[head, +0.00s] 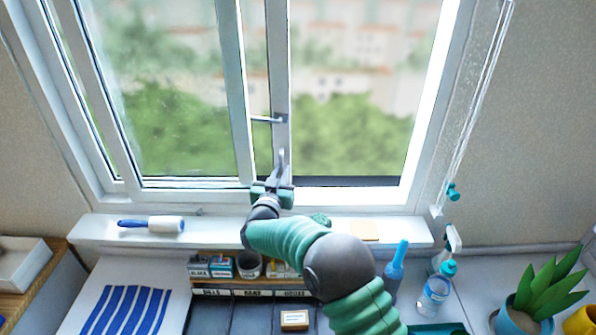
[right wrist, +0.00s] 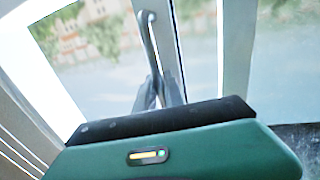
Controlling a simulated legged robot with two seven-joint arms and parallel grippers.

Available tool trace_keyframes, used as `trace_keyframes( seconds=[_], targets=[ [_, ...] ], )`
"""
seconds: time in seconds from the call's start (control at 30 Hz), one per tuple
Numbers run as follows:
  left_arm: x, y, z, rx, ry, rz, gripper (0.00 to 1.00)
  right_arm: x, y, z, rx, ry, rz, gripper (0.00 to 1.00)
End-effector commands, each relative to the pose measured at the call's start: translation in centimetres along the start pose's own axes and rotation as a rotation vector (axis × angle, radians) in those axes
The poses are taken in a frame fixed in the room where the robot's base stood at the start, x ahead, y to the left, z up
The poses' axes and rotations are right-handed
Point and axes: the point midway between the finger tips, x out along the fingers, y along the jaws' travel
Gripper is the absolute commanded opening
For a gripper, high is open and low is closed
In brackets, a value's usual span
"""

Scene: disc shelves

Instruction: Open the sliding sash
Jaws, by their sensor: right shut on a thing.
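The window's sliding sash has a white upright stile (head: 279,60) near the middle of the window, beside another white upright (head: 233,60). A grey bar handle (head: 267,119) sits on the stile; in the right wrist view the handle (right wrist: 149,36) runs down between my fingers. My right gripper (head: 281,160) reaches up from the sill and is shut on the handle's lower part. Its dark fingers (right wrist: 160,92) show in the right wrist view. The fingers partly hide the grip. My left gripper is not in view.
The sill (head: 215,229) holds a lint roller (head: 152,224) at left and a tan pad (head: 364,231) at right. Below stand small boxes (head: 221,265), a blue bottle (head: 396,268), a spray bottle (head: 447,249) and a potted plant (head: 545,290). A cord (head: 474,105) hangs at right.

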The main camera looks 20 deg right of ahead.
Motion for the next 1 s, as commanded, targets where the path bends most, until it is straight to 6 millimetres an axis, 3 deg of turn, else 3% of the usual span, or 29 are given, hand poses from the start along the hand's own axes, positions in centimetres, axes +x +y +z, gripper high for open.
trace_keyframes(
  seconds=[0.43,0.47,0.6,1.0],
  targets=[
    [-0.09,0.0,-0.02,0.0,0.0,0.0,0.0,-0.02,-0.31,-0.3,-0.001,0.007,0.004,0.0],
    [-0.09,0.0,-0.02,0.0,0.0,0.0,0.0,-0.01,-0.3,-0.31,-0.001,0.007,0.004,0.15],
    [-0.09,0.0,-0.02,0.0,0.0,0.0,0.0,0.0,-0.32,-0.24,-0.001,0.006,0.004,0.34],
    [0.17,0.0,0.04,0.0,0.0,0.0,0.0,-0.83,-0.5,-0.01,-0.001,0.002,0.001,0.34]
  ],
)
